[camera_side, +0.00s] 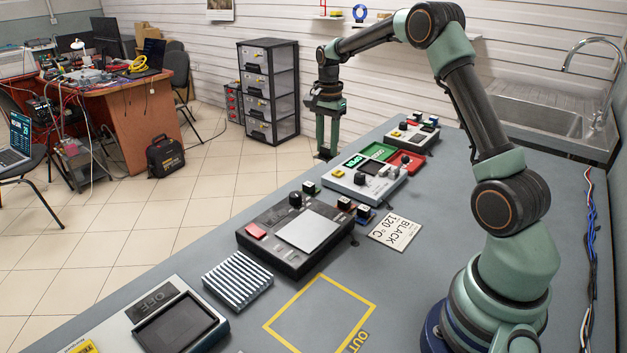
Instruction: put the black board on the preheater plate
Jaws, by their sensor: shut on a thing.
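My gripper (327,150) points down beyond the far side of the bench, at the upper middle of the view. It is shut on a small dark thing (325,155), seen edge-on at the fingertips. It may be the black board, but it is too small to tell. The preheater (278,246) is a dark box with a knob and a red button. Its pale square plate (307,231) is bare. My gripper is well behind the plate and apart from it. A card (395,232) reading "BLACK 120 °C" lies to the right of the preheater.
A pale instrument (362,185) with a green display, a green tray (379,151) and a red tray (407,160) stand behind the preheater. Small boards (345,203) sit close around it. A ribbed metal rack (237,278), a yellow OUT outline (320,315) and an "OFF" unit (175,325) are nearer.

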